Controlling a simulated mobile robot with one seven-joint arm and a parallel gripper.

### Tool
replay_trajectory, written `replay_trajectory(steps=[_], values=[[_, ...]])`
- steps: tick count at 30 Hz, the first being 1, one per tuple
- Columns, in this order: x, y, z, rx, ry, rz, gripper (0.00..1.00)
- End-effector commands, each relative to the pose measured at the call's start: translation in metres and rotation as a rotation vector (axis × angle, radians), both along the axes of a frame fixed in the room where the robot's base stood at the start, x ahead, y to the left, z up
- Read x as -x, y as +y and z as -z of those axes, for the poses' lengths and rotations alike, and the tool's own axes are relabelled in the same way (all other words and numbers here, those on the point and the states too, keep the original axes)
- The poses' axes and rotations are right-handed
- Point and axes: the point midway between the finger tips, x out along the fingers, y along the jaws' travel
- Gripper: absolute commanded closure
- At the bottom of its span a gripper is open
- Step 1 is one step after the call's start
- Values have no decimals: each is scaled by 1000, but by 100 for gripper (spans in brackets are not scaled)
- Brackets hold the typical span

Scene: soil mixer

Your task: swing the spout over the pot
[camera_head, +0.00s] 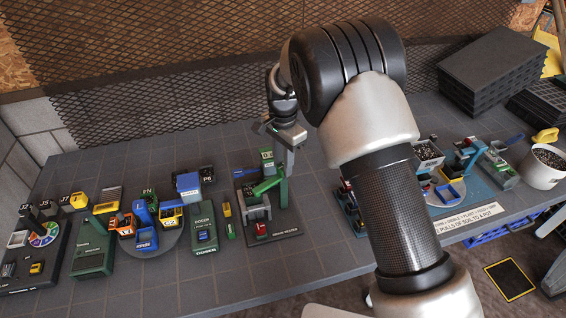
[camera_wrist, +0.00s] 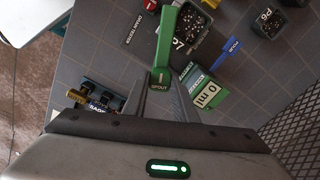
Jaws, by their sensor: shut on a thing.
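The green spout (camera_wrist: 171,45) is a long bar with a SPOUT label at its near end in the wrist view. My gripper (camera_wrist: 160,95) is shut on that labelled end. A dark square pot (camera_wrist: 197,38) filled with speckled soil stands just right of the spout, which appears beside it rather than over its middle. In the head view the spout (camera_head: 266,186) slants across a dark station base, and my gripper (camera_head: 290,160) reaches down at its right end. The grip itself is too small to make out there.
A green and white 0 ml display (camera_wrist: 210,94) stands close to the right of my fingers. Another dark pot (camera_wrist: 269,22) and a blue tag lie farther right. A small dark rack (camera_wrist: 97,98) is at left. Other small stations (camera_head: 92,252) crowd the table's left side.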

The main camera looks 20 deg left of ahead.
Motion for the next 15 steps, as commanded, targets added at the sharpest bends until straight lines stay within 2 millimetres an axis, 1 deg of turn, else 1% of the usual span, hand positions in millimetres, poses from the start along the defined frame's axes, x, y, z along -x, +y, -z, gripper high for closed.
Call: replay_trajectory(steps=[6, 15], values=[[0, 0, -1, 0, -1, 183, 100], [0, 1, -1, -1, -2, 360, 100]])
